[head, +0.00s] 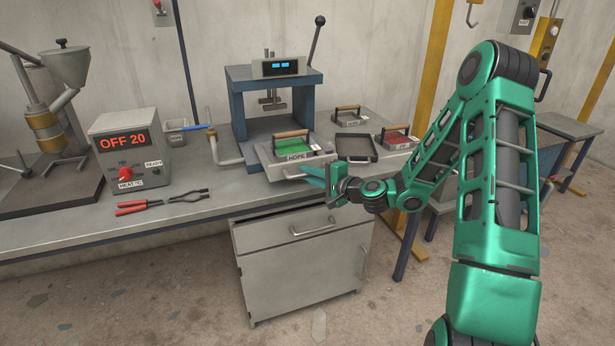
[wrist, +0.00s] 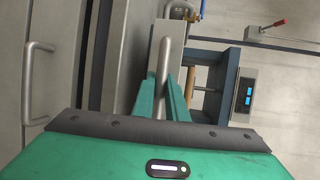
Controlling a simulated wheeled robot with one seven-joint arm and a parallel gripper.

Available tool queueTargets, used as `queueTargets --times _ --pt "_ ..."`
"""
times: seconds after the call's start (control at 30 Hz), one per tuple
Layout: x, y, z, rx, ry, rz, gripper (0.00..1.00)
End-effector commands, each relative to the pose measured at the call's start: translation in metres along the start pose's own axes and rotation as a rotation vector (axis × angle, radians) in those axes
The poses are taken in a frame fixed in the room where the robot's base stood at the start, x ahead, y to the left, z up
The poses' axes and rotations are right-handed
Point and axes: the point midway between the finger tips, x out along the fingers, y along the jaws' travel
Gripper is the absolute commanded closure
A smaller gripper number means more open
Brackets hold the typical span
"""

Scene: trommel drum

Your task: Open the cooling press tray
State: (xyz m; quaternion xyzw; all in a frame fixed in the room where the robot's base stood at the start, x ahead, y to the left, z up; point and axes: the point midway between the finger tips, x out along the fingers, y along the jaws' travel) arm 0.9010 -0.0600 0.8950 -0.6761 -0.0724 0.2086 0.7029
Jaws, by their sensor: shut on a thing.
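The cooling press is a blue frame (head: 236,105) with a lit two-part blue display (head: 280,67) on top. Its grey tray (head: 272,174) projects from the front of the frame, with a green mould with a wooden handle (head: 297,143) on it. My gripper (head: 308,172) is at the tray's front edge. In the wrist view my gripper (wrist: 164,100) is shut on a grey bar handle (wrist: 164,60), one finger on each side. The press display (wrist: 249,96) also shows there. The fingertips are small in the head view.
A shallow dark tray (head: 357,149) and a red-filled mould (head: 397,138) lie right of the press. Red-handled tongs (head: 150,203) and a heater box (head: 130,150) are to the left.

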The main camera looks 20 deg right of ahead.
Motion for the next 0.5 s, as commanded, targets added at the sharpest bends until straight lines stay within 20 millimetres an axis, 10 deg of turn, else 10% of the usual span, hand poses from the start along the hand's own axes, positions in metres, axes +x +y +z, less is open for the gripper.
queueTargets --times 0.13,0.5 --pt "-0.0006 0.0028 -0.0001 0.0 0.0 0.006 0.8" --pt "-0.0054 0.0012 -0.0008 0.0 0.002 0.003 0.8"
